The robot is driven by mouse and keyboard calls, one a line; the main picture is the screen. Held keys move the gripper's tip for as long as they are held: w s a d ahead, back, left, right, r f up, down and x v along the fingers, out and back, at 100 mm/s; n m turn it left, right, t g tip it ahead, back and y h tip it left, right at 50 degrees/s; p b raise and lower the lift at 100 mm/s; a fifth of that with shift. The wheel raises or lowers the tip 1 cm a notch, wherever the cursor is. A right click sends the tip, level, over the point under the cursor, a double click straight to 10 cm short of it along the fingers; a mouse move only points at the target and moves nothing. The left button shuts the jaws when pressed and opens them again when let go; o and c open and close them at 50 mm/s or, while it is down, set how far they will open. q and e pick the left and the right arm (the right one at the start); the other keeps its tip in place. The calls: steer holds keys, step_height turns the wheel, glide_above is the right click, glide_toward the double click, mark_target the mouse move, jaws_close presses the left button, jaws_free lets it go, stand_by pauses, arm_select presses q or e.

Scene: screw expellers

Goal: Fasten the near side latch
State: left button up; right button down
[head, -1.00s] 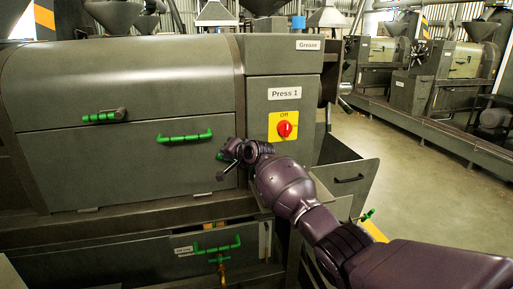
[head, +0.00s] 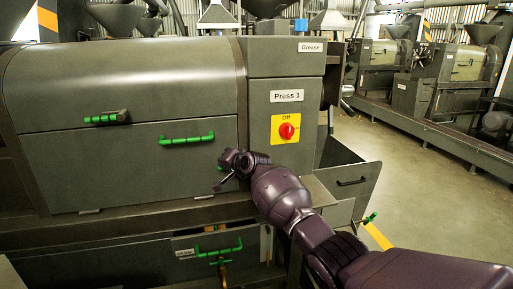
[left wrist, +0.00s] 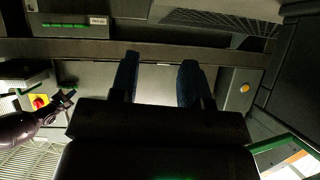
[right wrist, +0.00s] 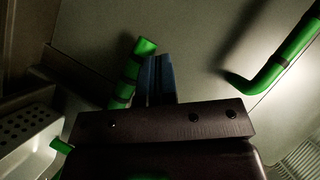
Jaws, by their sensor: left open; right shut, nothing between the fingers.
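The press body (head: 60,150) has a hood panel with a green bar handle (head: 187,138). One latch with a green striped grip (head: 100,119) lies level at the panel's upper left. A second green striped latch (right wrist: 131,72) shows in the right wrist view, close along the left side of my right fingers; contact is unclear. In the head view my arm mostly hides it. My right gripper (right wrist: 158,78) is shut with nothing in it; in the head view it is at the panel's lower right (head: 224,178). My left gripper (left wrist: 158,80) is open and empty, out of the head view.
A red switch (head: 288,131) on a yellow plate is just right of my right gripper. A lower drawer handle (head: 219,248) is below. The bar handle (right wrist: 278,68) is right of my fingers in the right wrist view. An open bin (head: 352,181) stands at the right.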

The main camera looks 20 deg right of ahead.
arm_select(q)
steer(key=shift+r+p, duration=0.35)
steer(key=shift+p, duration=0.1)
steer(key=p+v, duration=0.3)
steer(key=shift+f+g, duration=0.3)
steer(key=shift+w+r, duration=0.25)
steer(key=shift+w, duration=0.1)
arm_select(e)
steer(key=s+r, duration=0.9)
steer(key=shift+a+r, duration=0.25)
